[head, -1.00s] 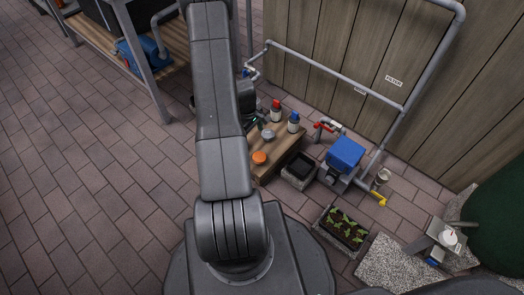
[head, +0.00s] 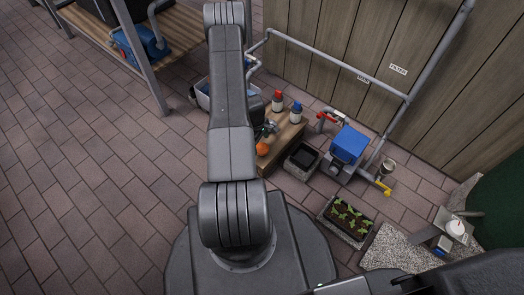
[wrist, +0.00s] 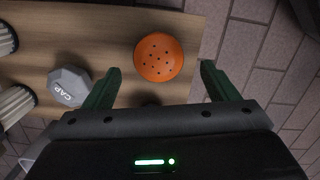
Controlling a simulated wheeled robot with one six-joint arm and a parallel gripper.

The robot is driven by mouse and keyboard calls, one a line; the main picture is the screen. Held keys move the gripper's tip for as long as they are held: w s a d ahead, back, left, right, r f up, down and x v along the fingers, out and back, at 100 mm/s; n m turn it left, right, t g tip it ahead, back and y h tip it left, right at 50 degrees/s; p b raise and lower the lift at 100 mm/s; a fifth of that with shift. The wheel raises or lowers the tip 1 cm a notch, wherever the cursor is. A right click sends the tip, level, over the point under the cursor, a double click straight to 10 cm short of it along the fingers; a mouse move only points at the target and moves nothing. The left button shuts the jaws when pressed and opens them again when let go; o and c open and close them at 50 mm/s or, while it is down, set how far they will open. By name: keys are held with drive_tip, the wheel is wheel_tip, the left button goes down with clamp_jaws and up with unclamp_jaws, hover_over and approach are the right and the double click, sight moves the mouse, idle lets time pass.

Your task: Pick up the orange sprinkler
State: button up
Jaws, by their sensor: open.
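The orange sprinkler (wrist: 159,57) is a round orange head dotted with small dark holes. It stands near the end of a low wooden bench (wrist: 100,20). In the head view the sprinkler (head: 263,149) shows just right of my arm. My gripper (wrist: 158,82) is open and empty in the wrist view. Its two green fingers are spread to the left and right of the sprinkler's near side. The fingers do not touch it. In the head view my gripper is mostly hidden by my arm.
A grey cap (wrist: 70,86) lies left of my left finger on the bench. A red-topped bottle (head: 277,102) and a blue-topped bottle (head: 295,112) stand farther along it. A dark-filled planter (head: 301,161) and a blue-covered pump (head: 347,146) stand to the right on the paving.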

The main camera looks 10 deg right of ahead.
sight(262, 146)
drive_tip(key=f, duration=0.1)
drive_tip(key=f+b, duration=0.1)
drive_tip(key=f, duration=0.1)
drive_tip(key=f+b, duration=0.1)
drive_tip(key=f, duration=0.1)
drive_tip(key=shift+s+d+f, duration=0.1)
drive_tip(key=shift+s+d, duration=0.1)
drive_tip(key=shift+d, duration=0.2)
drive_tip(key=shift+c, duration=0.4)
drive_tip(key=c, duration=1)
